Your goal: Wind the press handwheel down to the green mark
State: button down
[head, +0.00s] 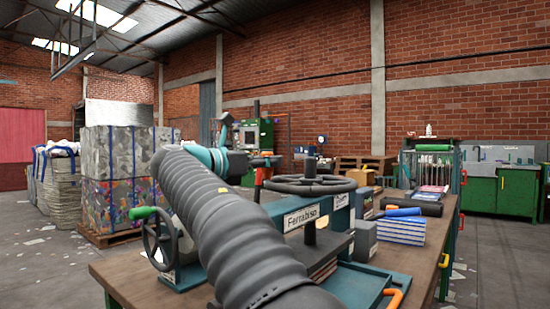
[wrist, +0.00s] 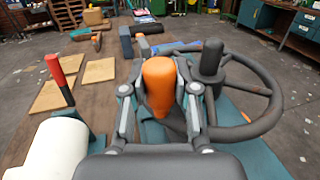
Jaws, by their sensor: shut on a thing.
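The press handwheel (head: 310,185) is a dark spoked wheel lying flat on top of the teal press labelled "Ferrabiso" (head: 302,217). An orange knob (wrist: 158,88) stands upright at the wheel's near-left side. My gripper (wrist: 160,100) is shut on this knob, with one finger on each side. In the head view my gripper (head: 259,168) is at the wheel's left edge, partly hidden by my arm. The wheel also shows in the wrist view (wrist: 272,95), its left part hidden behind my fingers. I cannot make out a green mark.
A smaller upright wheel with a green handle (head: 141,212) is on the left side. A red-and-black lever (wrist: 60,78) and a white cylinder (wrist: 45,152) stand left of my gripper. Boxes and tools lie on the wooden bench (head: 428,245). Wrapped bales (head: 110,195) stand behind.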

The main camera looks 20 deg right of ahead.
dwell(0.4)
jog(key=c, duration=0.8)
grip_release()
jog(key=shift+w, duration=0.1)
jog(key=shift+c, duration=0.2)
jog(key=shift+a, duration=0.1)
jog(key=v, duration=1.2)
